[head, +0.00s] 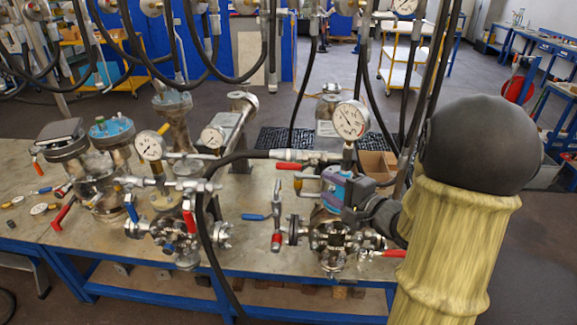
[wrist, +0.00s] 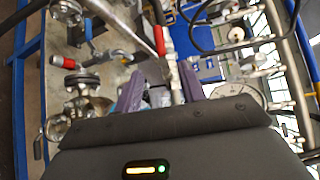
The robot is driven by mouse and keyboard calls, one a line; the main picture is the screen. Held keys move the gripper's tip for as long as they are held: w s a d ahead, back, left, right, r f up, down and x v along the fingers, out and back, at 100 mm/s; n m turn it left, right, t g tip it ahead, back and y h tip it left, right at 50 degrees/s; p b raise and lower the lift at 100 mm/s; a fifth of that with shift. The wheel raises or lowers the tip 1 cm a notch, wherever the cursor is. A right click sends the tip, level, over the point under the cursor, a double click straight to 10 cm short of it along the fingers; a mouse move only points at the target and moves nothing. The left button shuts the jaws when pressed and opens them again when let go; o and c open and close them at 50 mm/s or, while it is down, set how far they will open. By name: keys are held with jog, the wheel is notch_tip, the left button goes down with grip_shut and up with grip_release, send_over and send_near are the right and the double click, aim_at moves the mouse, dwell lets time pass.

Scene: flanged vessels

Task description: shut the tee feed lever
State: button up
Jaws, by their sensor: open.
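A red-handled lever (head: 288,166) sits on the silver fitting where a black hose meets the gauge tee above the right vessel. It appears to lie roughly along the pipe. A red lever, seemingly the same one, shows in the wrist view (wrist: 160,40), just beyond the fingertips. The round gauge (head: 350,120) stands above the tee and shows at right in the wrist view (wrist: 238,94). My gripper (head: 334,184) is open below the tee, close above the right vessel (head: 335,238). In the wrist view my gripper's purple fingers (wrist: 160,88) are apart, with silver fittings beyond the gap.
Another red lever (head: 390,253) points right. Black hoses (head: 204,230) hang over the bench (head: 255,255). Another gauged vessel (head: 165,235) stands left.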

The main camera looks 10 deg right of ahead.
aim_at(292, 168)
jog(key=p+x, duration=0.3)
jog(key=x, duration=1.3)
jog(key=shift+r, duration=0.1)
grip_shut()
